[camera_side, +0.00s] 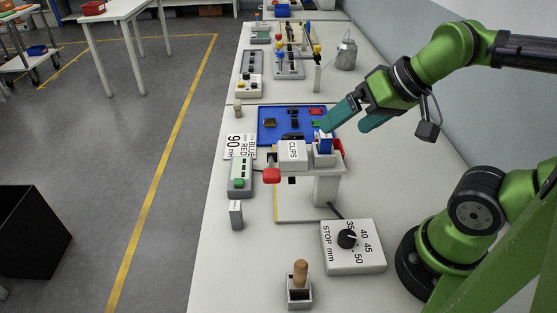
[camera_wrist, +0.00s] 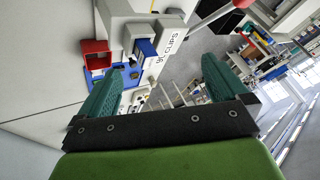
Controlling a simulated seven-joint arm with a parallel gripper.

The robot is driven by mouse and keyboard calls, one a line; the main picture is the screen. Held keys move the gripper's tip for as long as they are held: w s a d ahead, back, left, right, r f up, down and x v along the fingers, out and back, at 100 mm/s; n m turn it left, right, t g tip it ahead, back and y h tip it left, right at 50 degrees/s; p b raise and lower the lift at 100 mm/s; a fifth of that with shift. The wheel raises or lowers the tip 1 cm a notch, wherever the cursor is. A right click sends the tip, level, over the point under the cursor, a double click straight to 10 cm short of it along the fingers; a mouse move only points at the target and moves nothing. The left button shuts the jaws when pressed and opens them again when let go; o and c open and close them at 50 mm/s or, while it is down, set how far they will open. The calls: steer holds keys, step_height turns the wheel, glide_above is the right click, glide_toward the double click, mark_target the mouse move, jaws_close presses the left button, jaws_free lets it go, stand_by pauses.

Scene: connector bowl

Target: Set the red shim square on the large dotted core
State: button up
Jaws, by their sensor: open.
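A small flat red piece (camera_side: 316,111), likely the red shim, lies at the back right of the blue tray (camera_side: 261,139). Several dark cores sit on the tray: one at its left (camera_side: 270,123), one upright near the middle (camera_side: 294,118) and one at the front (camera_side: 292,135). I cannot make out dots on any of them. My gripper (camera_side: 342,124) is open and empty, tilted, above the right edge of the tray. Its left finger hides part of the tray there. In the wrist view my open fingers (camera_wrist: 165,78) have nothing gripped between them.
A red open bin (camera_wrist: 95,47) shows in the wrist view. A STOP mm dial box (camera_side: 353,246) stands nearer. Free table lies right of the fixture.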

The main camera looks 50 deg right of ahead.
steer(key=shift+c, duration=0.3)
steer(key=c, duration=0.8)
steer(key=m+g+h, duration=0.4)
steer(key=m+h, duration=0.1)
glide_above(315, 112)
steer(key=s+a, duration=0.2)
steer(key=s, duration=0.1)
steer(key=f, duration=1.8)
steer(key=shift+a+f, duration=0.2)
steer(key=shift+f, duration=0.15)
steer(key=shift+w+x, duration=0.1)
steer(key=shift+x, duration=1.3)
steer(key=shift+w+x, duration=0.15)
steer(key=shift+x, duration=1.25)
